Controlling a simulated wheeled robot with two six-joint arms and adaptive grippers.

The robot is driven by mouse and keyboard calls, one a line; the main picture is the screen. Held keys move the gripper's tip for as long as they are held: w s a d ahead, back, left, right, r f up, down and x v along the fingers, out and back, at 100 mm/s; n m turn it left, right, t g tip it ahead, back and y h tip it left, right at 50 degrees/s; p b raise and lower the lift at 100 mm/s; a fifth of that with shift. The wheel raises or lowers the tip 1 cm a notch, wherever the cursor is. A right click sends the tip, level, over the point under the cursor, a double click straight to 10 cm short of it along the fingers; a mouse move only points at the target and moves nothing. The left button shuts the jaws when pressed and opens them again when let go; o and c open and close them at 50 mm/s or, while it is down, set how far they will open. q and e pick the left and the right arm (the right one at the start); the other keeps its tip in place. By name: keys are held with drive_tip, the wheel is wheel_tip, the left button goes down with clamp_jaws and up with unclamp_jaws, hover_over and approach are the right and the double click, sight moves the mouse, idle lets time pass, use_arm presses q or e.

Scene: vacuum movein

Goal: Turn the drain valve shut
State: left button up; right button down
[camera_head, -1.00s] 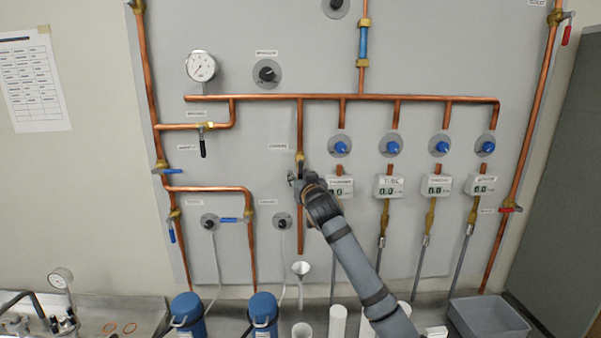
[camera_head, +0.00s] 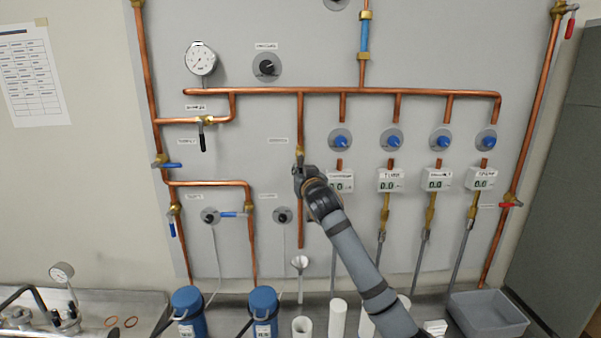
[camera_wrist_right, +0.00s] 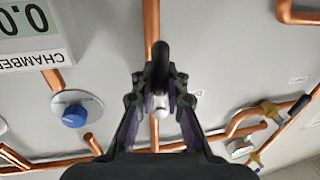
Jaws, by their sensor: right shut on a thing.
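The drain valve's brass body (camera_head: 300,153) sits on the middle vertical copper pipe, above an open funnel (camera_head: 300,262). My right gripper (camera_head: 299,172) is at the pipe just below that body and hides the handle in the head view. In the right wrist view, a black lever handle (camera_wrist_right: 162,60) stands between the fingers of my right gripper (camera_wrist_right: 160,88), which are shut on it. The handle overlaps the copper pipe behind it, roughly in line with it in that view. My left gripper is not in view.
Digital readout boxes (camera_head: 340,181) and blue knobs (camera_head: 340,141) are close on the right of my gripper. A black-handled valve (camera_head: 203,140) is at left. Blue bottles (camera_head: 187,305), white cylinders (camera_head: 338,318) and a grey bin (camera_head: 490,315) stand below the panel.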

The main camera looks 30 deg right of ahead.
drive_tip(key=shift+w+a+f+m+b, duration=0.15)
drive_tip(key=shift+f+m+b, duration=0.15)
drive_tip(key=shift+b, duration=0.3)
drive_tip(key=m+b, duration=0.1)
drive_tip(key=b, duration=0.1)
drive_tip(key=a+m+b, duration=0.1)
drive_tip(key=m+b, duration=0.1)
drive_tip(key=w+m+h+b, duration=0.1)
drive_tip(key=m+b, duration=0.1)
drive_tip(key=b, duration=0.1)
drive_tip(key=shift+a+f+t, duration=0.1)
drive_tip(key=shift+a+t, duration=0.05)
drive_tip(key=shift+t, duration=0.15)
drive_tip(key=shift+w+a+r+m+h+b, duration=0.25)
drive_tip(key=shift+r+m+h+b, duration=0.4)
drive_tip(key=shift+m+b, duration=1.45)
drive_tip(key=shift+w+a+r+m+h+b, duration=0.1)
drive_tip(key=shift+a+r+m+h+b, duration=0.5)
drive_tip(key=shift+m+b, duration=1.55)
drive_tip(key=shift+w+a+r+m+h+b, duration=0.1)
drive_tip(key=shift+r+m+h+b, duration=0.25)
drive_tip(key=shift+r+m+b, duration=1.65)
wheel_tip(320, 180, down, 2)
drive_tip(key=shift+d+f+m+p, duration=0.1)
drive_tip(key=shift+m+p, duration=0.7)
drive_tip(key=shift+m, duration=0.35)
